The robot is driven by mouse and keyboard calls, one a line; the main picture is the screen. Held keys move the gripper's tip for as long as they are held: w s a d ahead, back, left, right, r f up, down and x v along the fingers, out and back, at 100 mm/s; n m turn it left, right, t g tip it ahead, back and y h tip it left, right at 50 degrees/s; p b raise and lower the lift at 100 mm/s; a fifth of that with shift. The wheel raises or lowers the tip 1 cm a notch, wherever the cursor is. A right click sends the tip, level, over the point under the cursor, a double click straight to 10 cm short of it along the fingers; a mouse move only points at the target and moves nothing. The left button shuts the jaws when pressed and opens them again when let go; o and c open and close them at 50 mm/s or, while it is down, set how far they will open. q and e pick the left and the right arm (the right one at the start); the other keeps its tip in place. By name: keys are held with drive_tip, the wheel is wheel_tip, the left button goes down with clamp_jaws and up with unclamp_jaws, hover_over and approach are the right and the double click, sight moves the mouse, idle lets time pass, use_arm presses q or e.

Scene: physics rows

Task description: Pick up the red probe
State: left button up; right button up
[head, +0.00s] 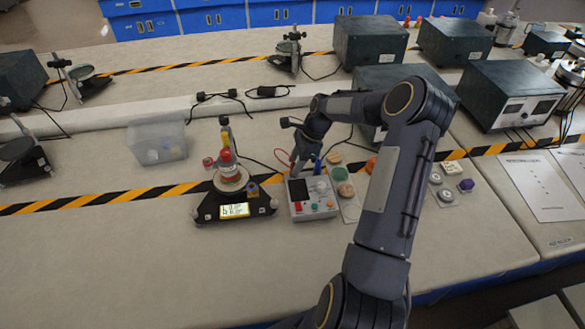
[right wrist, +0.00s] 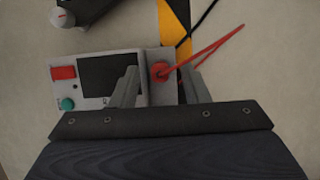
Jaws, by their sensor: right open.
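The red probe (right wrist: 160,71) shows in the right wrist view as a round red end with a thin red lead running off to the upper right. It stands at the edge of a grey-white meter box (right wrist: 122,101) with a dark screen, a red button and a green knob. My right gripper (right wrist: 159,76) is open, one finger on either side of the probe. In the head view my right gripper (head: 303,165) is low behind the meter box (head: 323,209). The probe is mostly hidden there; whether the fingers touch it, I cannot tell. My left gripper is out of view.
A black scale (head: 262,207) with a red-capped bottle stands left of the meter. A clear bin (head: 158,140) is farther left. Small round pads lie right of the meter, partly behind my arm. Dark instrument boxes (head: 510,94) stand at the back right. The front left bench is clear.

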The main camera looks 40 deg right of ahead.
drive_tip(key=shift+x, duration=1.05)
clamp_jaws()
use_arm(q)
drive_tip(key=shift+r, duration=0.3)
use_arm(e)
drive_tip(key=shift+r, duration=0.15)
